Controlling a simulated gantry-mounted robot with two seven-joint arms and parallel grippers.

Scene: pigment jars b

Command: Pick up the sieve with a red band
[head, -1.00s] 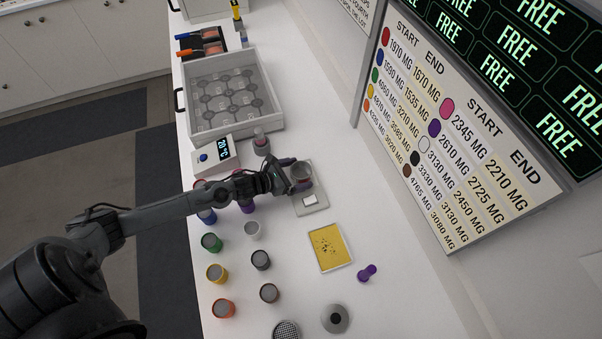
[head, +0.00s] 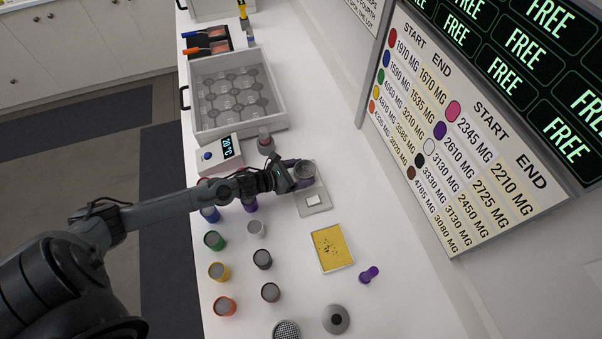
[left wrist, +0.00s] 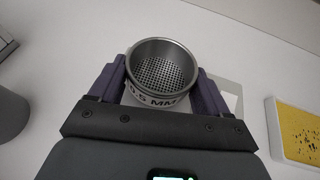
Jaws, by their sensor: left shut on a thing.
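My left gripper (head: 304,174) is shut on a round metal sieve (head: 307,167), with a finger on each side of it. In the left wrist view, my gripper (left wrist: 162,90) holds the sieve (left wrist: 162,72) upright, its perforated bottom visible and empty. Its pale band reads "0.5 MM"; no red shows on the visible part of the band. In the head view the sieve is at the far end of the flat grey scale (head: 315,201); I cannot tell whether it touches it. Another round mesh-topped item (head: 286,329) is at the bottom edge. My right gripper is out of view.
Several coloured jars, such as the green one (head: 215,240), stand left of the scale. A yellow tray (head: 331,248) with dark specks and a purple item (head: 369,274) lie nearer. A grey red-topped item (head: 265,141) and a drawer (head: 236,128) are farther back.

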